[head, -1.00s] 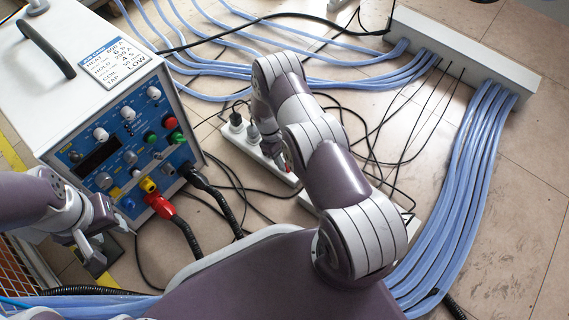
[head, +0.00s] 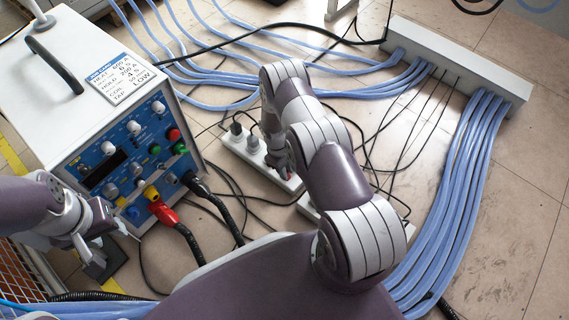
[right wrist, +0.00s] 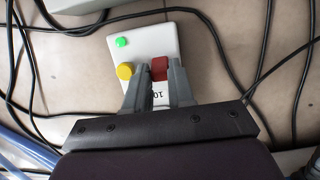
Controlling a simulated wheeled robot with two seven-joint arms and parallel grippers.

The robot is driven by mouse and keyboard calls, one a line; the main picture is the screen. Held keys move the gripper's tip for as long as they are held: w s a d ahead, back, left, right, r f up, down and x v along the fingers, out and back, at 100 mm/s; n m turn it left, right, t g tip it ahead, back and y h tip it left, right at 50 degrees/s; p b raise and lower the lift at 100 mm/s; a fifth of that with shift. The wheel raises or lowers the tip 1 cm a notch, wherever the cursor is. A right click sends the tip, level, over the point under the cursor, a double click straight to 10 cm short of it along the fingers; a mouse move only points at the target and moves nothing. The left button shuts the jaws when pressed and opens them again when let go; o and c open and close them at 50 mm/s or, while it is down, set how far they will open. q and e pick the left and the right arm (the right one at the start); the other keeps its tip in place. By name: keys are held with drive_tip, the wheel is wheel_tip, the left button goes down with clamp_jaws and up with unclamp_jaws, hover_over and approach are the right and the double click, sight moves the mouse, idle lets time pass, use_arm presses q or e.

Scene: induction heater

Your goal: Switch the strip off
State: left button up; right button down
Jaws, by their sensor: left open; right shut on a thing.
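The white power strip (head: 236,147) lies on the floor right of the blue-fronted heater, with dark and grey plugs in its far end. My right gripper (head: 283,168) is down at its near end and hides most of that end. The right gripper's fingertips (right wrist: 159,75) are closed on either side of the red switch. My left gripper (head: 100,243) is open and empty in front of the heater.
The heater (head: 115,155) stands at left with knobs and red and black plugged leads. Thin black cables (head: 375,150) lie loose around the strip. Blue hoses (head: 455,200) run to a long white box (head: 470,75). Bare floor (head: 515,200) lies at far right.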

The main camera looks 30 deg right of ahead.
sight(290, 178)
drive_tip(key=shift+s+r+t+p, duration=0.25)
drive_tip(key=shift+r+t+p, duration=0.15)
drive_tip(key=shift+r+p, duration=0.15)
drive_tip(key=shift+s+d+f+y+p, duration=0.1)
drive_tip(key=shift+s+f+y+p, duration=0.1)
drive_tip(key=shift+y+p, duration=0.15)
drive_tip(key=f+t+b, duration=0.1)
drive_tip(key=b, duration=0.3)
drive_tip(key=f+t+b, duration=0.1)
drive_tip(key=b, duration=0.3)
drive_tip(key=shift+d+f+t+y, duration=0.25)
drive_tip(key=shift+d+f+t, duration=0.05)
drive_tip(key=shift+d+f, duration=0.1)
drive_tip(key=shift+s+r+t+y+b, duration=0.2)
drive_tip(key=shift+s+r+t, duration=0.1)
drive_tip(key=shift+r, duration=0.2)
drive_tip(key=shift+s+r+t+y+b, duration=0.2)
drive_tip(key=shift+s+r+t, duration=0.1)
drive_tip(key=shift+r, duration=0.2)
drive_tip(key=shift+s+t+p, duration=0.25)
drive_tip(key=shift+t+p, duration=0.3)
drive_tip(key=shift+t, duration=0.05)
use_arm(q)
drive_tip(key=shift+f+p, duration=0.4)
drive_tip(key=shift+f, duration=1.5)
use_arm(e)
drive_tip(key=shift+s+d+f+t+y, duration=0.15)
drive_tip(key=shift+s+d+t+y, duration=0.1)
drive_tip(key=shift+t+y, duration=0.4)
drive_tip(key=shift+t, duration=0.35)
